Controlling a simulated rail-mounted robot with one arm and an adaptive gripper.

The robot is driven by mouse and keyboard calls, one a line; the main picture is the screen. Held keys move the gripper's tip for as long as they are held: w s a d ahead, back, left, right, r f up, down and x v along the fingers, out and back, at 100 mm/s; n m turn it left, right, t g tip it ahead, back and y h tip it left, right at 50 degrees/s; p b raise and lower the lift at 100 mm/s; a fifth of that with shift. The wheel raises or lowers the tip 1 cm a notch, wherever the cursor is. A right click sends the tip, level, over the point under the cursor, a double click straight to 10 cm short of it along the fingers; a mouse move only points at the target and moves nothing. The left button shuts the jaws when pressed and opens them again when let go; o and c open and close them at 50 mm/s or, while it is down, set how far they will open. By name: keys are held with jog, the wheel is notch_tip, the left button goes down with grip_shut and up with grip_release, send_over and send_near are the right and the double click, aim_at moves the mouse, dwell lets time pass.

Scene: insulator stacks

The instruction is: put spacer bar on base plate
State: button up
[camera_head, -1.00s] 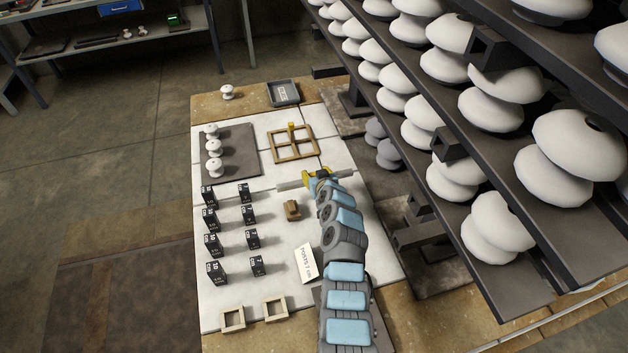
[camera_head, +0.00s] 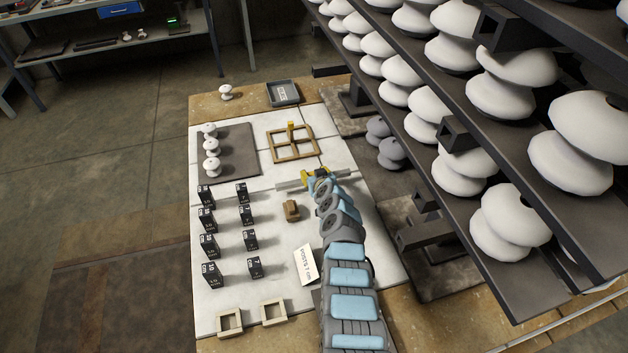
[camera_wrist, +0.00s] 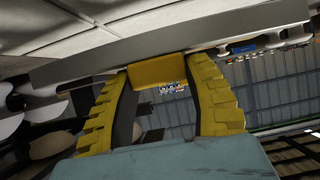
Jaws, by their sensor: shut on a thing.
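The spacer bar looks to be the long pale grey bar (camera_head: 288,185) with a yellow block in its middle. My gripper (camera_head: 317,176) is shut on the yellow block, and the bar sticks out to its left in the head view. In the wrist view the bar (camera_wrist: 110,57) runs across beyond my yellow fingers (camera_wrist: 160,85). The base plate seems to be the dark flat plate (camera_head: 238,150) on the white table top, up and left of my gripper. Several white insulators (camera_head: 211,148) stand along its left side. The gap under the bar is hard to judge.
A wooden four-part frame (camera_head: 292,155) with a yellow upright lies beyond my gripper. A brown block (camera_head: 291,210), several black numbered blocks (camera_head: 247,216), a card (camera_head: 305,264) and two small square frames (camera_head: 274,311) lie nearer. Racks of insulators (camera_head: 500,80) rise on the right.

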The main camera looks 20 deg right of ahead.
jog(key=shift+w+d+f, duration=0.1)
jog(key=shift+w+f, duration=0.1)
jog(key=shift+f, duration=0.05)
jog(key=shift+f+b, duration=1.1)
jog(key=shift+b, duration=0.05)
jog(key=shift+f, duration=0.15)
jog(key=o, duration=1.2)
jog(key=shift+f, duration=0.1)
